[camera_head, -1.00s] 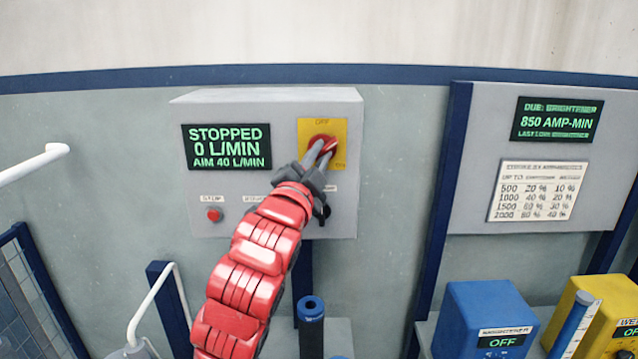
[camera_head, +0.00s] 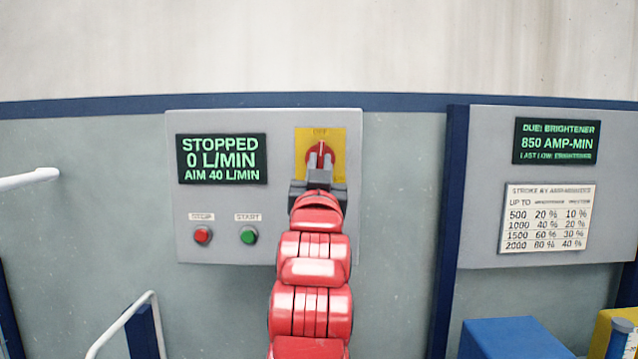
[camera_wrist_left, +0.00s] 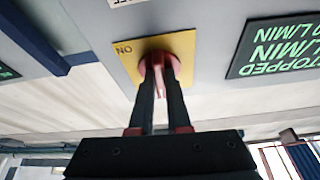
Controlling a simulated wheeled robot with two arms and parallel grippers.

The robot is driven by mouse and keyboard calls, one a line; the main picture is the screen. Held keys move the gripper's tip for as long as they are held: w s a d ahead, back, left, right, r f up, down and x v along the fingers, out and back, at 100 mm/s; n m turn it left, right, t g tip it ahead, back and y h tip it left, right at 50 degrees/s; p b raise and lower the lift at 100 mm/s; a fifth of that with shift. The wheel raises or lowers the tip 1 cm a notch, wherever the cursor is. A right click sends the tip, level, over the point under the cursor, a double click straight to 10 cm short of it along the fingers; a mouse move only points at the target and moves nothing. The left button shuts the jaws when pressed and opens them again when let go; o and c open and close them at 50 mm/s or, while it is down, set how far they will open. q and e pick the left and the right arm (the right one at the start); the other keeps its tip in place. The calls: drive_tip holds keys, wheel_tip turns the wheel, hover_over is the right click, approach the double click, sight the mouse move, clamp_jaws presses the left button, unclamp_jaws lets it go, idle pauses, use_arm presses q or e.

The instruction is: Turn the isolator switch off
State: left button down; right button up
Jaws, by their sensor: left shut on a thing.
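The isolator switch (camera_head: 322,150) is a red rotary knob on a yellow plate (camera_head: 338,137) on the grey control box. Its handle stands upright, pointing to the word OFF at the top of the plate. My left gripper (camera_head: 320,160) is shut on the handle, with one finger on each side. The left wrist view also shows the red knob (camera_wrist_left: 156,64) between my two dark fingers (camera_wrist_left: 158,80), and the word ON at the plate's edge. The lower part of the plate is partly hidden by my gripper. My right gripper is not in view.
The display (camera_head: 222,158) on the box reads STOPPED, 0 L/MIN, AIM 40 L/MIN. A red stop button (camera_head: 202,235) and a green start button (camera_head: 248,235) sit below it. A second panel (camera_head: 485,230) with a chart stands right. A white rail (camera_head: 118,325) is lower left.

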use_arm(q)
drive_tip(key=shift+f+n+y+b, duration=0.1)
drive_tip(key=shift+n+y+b, duration=0.35)
drive_tip(key=shift+n, duration=0.35)
drive_tip(key=c, duration=0.9)
unclamp_jaws()
drive_tip(key=b+v, duration=0.1)
drive_tip(key=v, duration=1.6)
drive_tip(key=shift+s+b, duration=0.15)
drive_tip(key=shift+b, duration=0.15)
drive_tip(key=shift+f, duration=0.1)
